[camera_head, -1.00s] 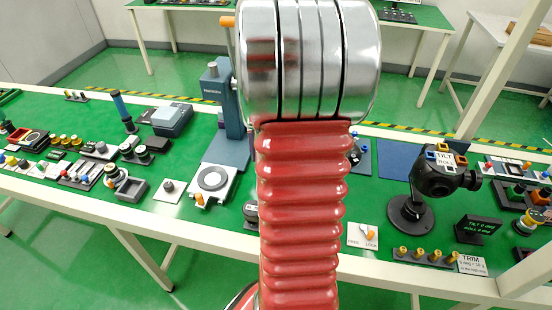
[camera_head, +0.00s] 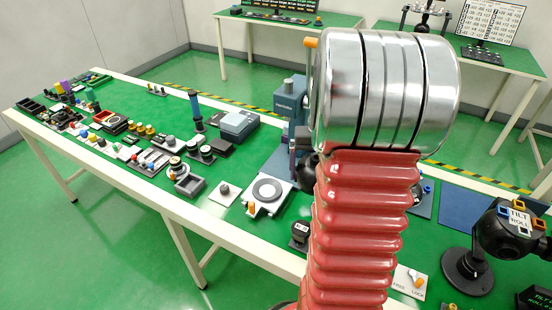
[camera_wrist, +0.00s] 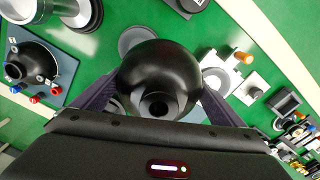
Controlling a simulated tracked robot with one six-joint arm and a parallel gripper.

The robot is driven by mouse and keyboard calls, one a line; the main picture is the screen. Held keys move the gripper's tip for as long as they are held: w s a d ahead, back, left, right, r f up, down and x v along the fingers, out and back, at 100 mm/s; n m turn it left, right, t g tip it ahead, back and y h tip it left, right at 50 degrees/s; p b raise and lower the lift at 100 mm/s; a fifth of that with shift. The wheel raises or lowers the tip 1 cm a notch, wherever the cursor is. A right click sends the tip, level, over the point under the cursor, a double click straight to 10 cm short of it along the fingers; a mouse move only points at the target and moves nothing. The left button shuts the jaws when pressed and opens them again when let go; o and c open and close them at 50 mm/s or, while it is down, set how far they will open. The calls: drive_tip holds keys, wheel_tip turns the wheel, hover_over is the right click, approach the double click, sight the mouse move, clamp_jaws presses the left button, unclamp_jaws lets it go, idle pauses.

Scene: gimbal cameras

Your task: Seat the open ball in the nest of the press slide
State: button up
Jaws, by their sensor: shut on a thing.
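My gripper (camera_wrist: 155,100) is shut on the open ball (camera_wrist: 150,65), a black round body with a round opening facing the wrist camera. The fingers hold it from both sides, above the table. In the head view a dark shape, likely the ball (camera_head: 306,166), shows just left of my red arm, by the press; my gripper is mostly hidden there. The press slide (camera_head: 250,207) is a white plate with a grey ring nest (camera_head: 268,189) and an orange knob, in front of the press. In the wrist view the slide (camera_wrist: 211,60) lies right of the ball, partly covered by it.
The blue-grey press (camera_head: 289,97) stands behind the slide, close to my arm. A black gimbal head (camera_head: 512,228) stands at the right. Small parts crowd the table's left side.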

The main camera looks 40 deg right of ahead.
drive_tip(key=w+a+f+n, duration=0.1)
drive_tip(key=w+a+n, duration=0.1)
drive_tip(key=w+a, duration=0.4)
drive_tip(key=w+a+f+n, duration=0.1)
drive_tip(key=w+a+n, duration=0.2)
drive_tip(key=w+a, duration=0.4)
drive_tip(key=w+a+f+n, duration=0.1)
drive_tip(key=w+a+n, duration=0.2)
drive_tip(key=a, duration=1.7)
drive_tip(key=w, duration=0.4)
drive_tip(key=shift+a+f, duration=0.2)
drive_tip(key=shift+f, duration=0.1)
drive_tip(key=shift+s, duration=0.15)
